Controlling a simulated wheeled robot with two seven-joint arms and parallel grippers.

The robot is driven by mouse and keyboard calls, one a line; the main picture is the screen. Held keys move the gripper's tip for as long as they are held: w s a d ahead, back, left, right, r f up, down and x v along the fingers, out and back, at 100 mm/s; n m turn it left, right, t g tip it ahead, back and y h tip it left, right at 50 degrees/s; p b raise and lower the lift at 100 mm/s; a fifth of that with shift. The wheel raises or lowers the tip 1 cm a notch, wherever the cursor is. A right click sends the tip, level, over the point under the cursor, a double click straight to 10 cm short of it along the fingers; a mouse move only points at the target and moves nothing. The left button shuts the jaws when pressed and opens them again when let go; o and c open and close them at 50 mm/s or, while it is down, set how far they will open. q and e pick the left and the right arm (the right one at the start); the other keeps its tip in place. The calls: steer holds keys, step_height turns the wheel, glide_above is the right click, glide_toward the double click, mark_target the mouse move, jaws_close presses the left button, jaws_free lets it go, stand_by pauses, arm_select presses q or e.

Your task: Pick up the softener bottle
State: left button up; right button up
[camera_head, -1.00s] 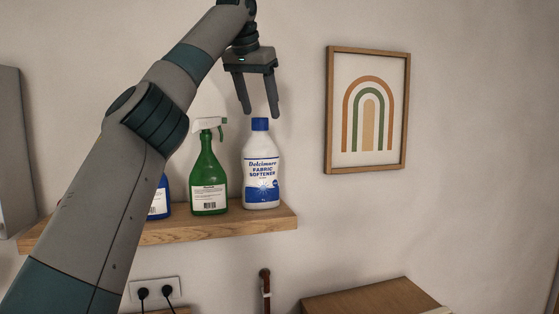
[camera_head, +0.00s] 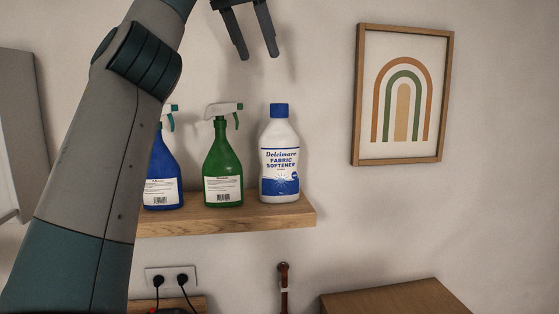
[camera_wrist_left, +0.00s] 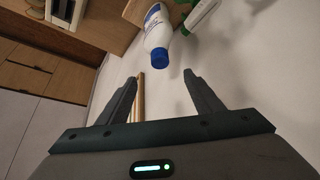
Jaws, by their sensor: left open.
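The softener bottle (camera_head: 280,155) is white with a blue cap and a blue-and-white label. It stands upright at the right end of the wooden wall shelf (camera_head: 265,215) in the head view. My left gripper (camera_head: 258,55) is open and empty, above the bottle and a little to its left in the picture, with its fingers pointing down. In the left wrist view the bottle (camera_wrist_left: 157,35) shows beyond the open fingertips of the gripper (camera_wrist_left: 160,75), its blue cap towards them and apart from them. My right gripper is not in view.
A green spray bottle (camera_head: 222,160) stands just left of the softener, and a blue spray bottle (camera_head: 163,175) further left, partly behind my left arm. A framed rainbow picture (camera_head: 403,95) hangs at the right. The shelf is bare at its right tip.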

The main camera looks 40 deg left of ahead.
arm_select(q)
glide_toward(279, 108)
steer(key=w+f, duration=0.1)
steer(key=w+a+f, duration=0.1)
steer(key=f, duration=0.1)
steer(key=w+a+f, duration=0.1)
steer(key=w, duration=0.1)
steer(key=shift+f, duration=0.2)
steer(key=shift+d, duration=0.1)
steer(key=shift+p+x, duration=0.8)
steer(key=shift+x, duration=0.2)
steer(key=shift+p+x, duration=0.45)
steer(key=shift+x, duration=0.55)
steer(key=shift+w+f, duration=0.45)
steer(key=shift+f, duration=0.05)
